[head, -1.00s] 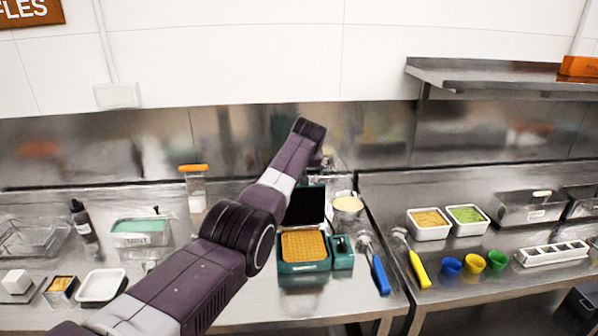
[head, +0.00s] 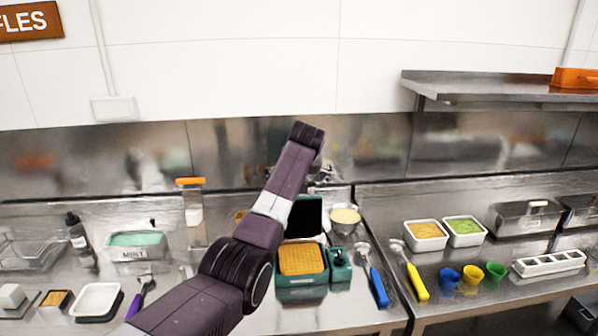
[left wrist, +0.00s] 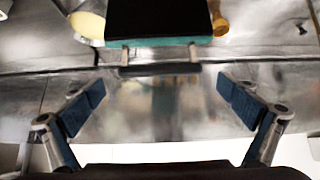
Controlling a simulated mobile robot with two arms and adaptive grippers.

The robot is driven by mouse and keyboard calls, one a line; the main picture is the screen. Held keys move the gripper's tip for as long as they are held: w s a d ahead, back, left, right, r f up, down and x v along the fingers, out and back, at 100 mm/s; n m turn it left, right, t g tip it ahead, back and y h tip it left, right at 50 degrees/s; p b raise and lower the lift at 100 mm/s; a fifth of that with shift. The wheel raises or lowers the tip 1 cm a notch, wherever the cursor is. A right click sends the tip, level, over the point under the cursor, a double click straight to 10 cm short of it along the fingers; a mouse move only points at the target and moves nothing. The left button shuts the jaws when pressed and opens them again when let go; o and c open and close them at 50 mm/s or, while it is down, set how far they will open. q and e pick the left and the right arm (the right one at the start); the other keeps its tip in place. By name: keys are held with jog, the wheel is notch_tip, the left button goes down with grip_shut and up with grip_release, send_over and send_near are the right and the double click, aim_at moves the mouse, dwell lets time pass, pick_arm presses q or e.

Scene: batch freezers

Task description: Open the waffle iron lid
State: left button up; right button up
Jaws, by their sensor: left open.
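The teal waffle iron (head: 302,279) stands on the steel counter in the head view, with a golden waffle (head: 302,259) in its lower half. Its dark lid (head: 305,216) is raised at the back. In the left wrist view the lid (left wrist: 160,18) shows at the top, with its handle bar (left wrist: 160,70) on two short posts. My left gripper (left wrist: 160,100) is open and empty, its blue fingers apart on either side, clear of the handle. In the head view my left arm hides the gripper. My right gripper is not in view.
A teal box (head: 340,268) adjoins the iron on the right, and a bowl of batter (head: 345,217) stands behind it. Blue (head: 378,285) and yellow (head: 416,282) handled scoops lie to the right. A mint tub (head: 137,246) stands left.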

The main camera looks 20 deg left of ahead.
pick_arm(q)
jog(key=v, duration=0.7)
jog(key=shift+s+r, duration=0.2)
jog(key=shift+s, duration=0.05)
